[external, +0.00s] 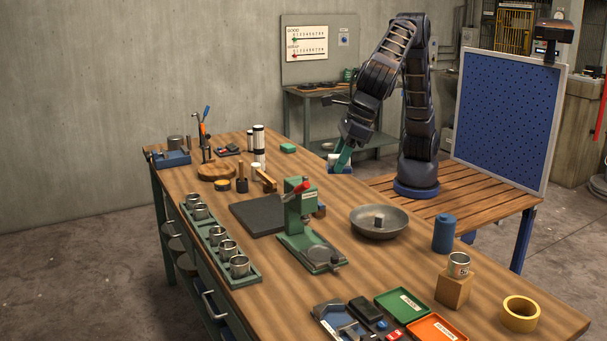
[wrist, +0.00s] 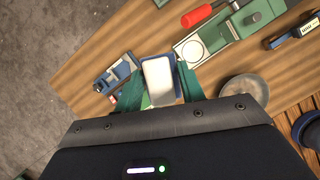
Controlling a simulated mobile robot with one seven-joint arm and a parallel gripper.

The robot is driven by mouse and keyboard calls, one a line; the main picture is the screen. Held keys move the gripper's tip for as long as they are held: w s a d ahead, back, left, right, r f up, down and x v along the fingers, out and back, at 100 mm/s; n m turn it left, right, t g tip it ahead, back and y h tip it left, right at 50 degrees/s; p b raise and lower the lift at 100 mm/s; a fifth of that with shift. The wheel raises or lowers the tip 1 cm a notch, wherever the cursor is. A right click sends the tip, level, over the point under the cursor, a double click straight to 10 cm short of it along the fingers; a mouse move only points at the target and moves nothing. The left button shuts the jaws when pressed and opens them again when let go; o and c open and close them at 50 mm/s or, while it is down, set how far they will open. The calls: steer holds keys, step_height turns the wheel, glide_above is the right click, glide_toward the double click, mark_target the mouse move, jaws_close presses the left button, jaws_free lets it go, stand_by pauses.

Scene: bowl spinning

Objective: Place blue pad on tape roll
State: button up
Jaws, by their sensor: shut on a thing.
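My gripper (external: 342,160) hangs over the far side of the workbench, left of my arm's base. Its teal fingers also show in the wrist view (wrist: 158,80), shut on a small block with a pale top and blue edges, which looks like the blue pad (wrist: 176,68). In the external view, a bit of this blue and pale thing (external: 341,170) shows below the fingers. The tape roll (external: 520,317) is a yellow ring lying flat at the near right corner of the bench, far from my gripper, with nothing on it.
A metal bowl (external: 379,230), a blue cylinder (external: 443,234) and a can (external: 459,264) on a wooden block (external: 454,290) stand between gripper and tape roll. A green press (external: 301,220) rises mid-bench. Green (external: 403,304) and orange (external: 437,331) trays lie left of the roll.

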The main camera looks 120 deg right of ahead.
steer(key=s+a+n, duration=0.1)
steer(key=s+a, duration=0.2)
steer(key=a, duration=0.4)
steer(key=s+a+n, duration=0.1)
steer(key=s+a, duration=0.3)
steer(key=a, duration=0.3)
steer(key=n+y, duration=0.2)
steer(key=n, duration=0.1)
glide_above(518, 309)
step_height(518, 309, down, 3)
steer(key=f, duration=0.8)
steer(key=s+f, duration=0.1)
steer(key=f, duration=1.6)
steer(key=shift+s, duration=0.2)
steer(key=shift+f, duration=0.1)
steer(key=o, duration=1)
steer(key=shift+c, duration=0.2)
